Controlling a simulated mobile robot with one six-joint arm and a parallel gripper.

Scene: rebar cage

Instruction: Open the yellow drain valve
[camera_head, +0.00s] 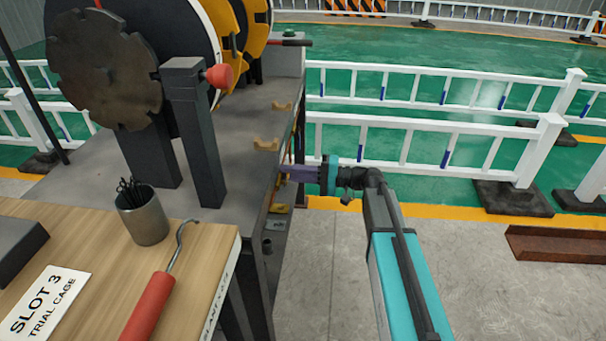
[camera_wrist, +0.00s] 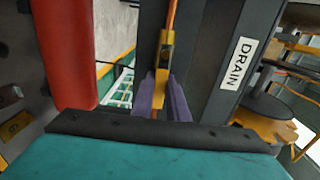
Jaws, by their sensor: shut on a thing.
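The yellow drain valve (camera_wrist: 164,50) shows in the wrist view on a thin copper-coloured pipe, beside a dark panel with a white DRAIN label (camera_wrist: 237,63). My gripper (camera_wrist: 163,88) has its purple fingers shut on the lower part of the valve, its yellow handle, which lies between them. In the head view my gripper (camera_head: 298,172) reaches left to the right-hand side of the grey machine bench. The valve is hard to make out there, as the fingers and the bench edge cover it.
The grey bench (camera_head: 235,130) carries large discs and a post with a red knob (camera_head: 219,76). A wooden table (camera_head: 85,240) at front left holds a pen cup (camera_head: 143,217) and a red-handled hook (camera_head: 150,305). White railings (camera_head: 425,125) stand behind. A red cylinder (camera_wrist: 64,50) is close left.

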